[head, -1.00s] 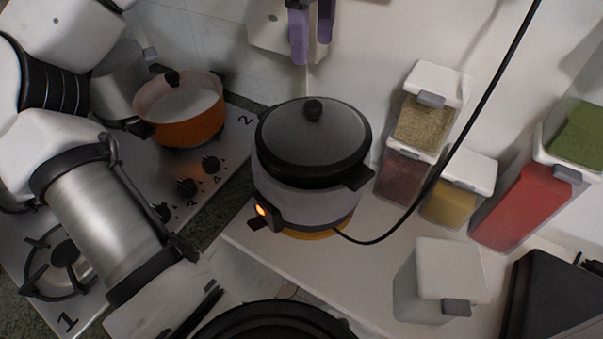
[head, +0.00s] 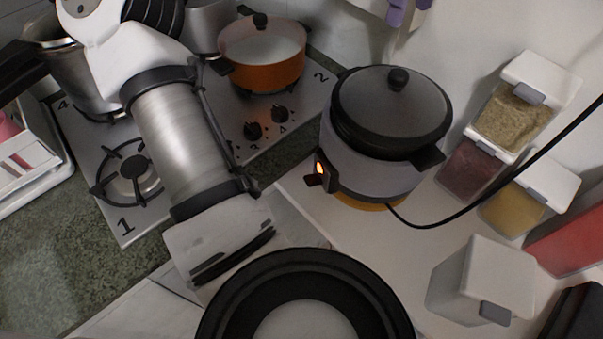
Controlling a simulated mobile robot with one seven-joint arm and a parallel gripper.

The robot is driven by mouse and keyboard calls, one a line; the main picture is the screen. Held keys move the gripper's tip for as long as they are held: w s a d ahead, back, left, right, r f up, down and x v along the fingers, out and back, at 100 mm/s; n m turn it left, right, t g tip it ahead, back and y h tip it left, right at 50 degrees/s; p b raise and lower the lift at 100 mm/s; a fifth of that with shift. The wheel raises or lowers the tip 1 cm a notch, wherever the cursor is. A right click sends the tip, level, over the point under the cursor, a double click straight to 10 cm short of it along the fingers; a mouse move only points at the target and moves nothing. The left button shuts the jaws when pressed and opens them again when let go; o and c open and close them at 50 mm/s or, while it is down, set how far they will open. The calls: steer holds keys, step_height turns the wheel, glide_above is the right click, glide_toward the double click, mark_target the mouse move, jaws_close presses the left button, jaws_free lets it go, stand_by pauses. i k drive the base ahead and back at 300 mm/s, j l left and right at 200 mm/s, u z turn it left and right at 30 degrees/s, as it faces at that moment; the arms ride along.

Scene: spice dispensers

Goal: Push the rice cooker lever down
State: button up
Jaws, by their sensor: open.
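The rice cooker (head: 372,165) stands right of centre in the head view, with a grey body, dark rim and closed lid with a black knob. Its dark lever (head: 314,180) sticks out at the lower left of the body, beside a lit orange light (head: 319,168). Whether the lever is up or down is hard to tell. My gripper (head: 235,262) is left of and nearer than the cooker, clear of the lever. Its white hand shows, but the fingertips are hard to make out. It is open, and nothing is seen in it.
An orange pot (head: 262,70) sits on the stove (head: 120,215) behind my arm. Spice dispensers (head: 510,120) stand right of the cooker, and a white container (head: 480,275) stands in front of them. A black cable (head: 470,208) runs from the cooker.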

mark_target(314, 180)
steer(key=k+l+z, duration=0.6)
steer(key=z, duration=0.2)
steer(key=l, duration=0.05)
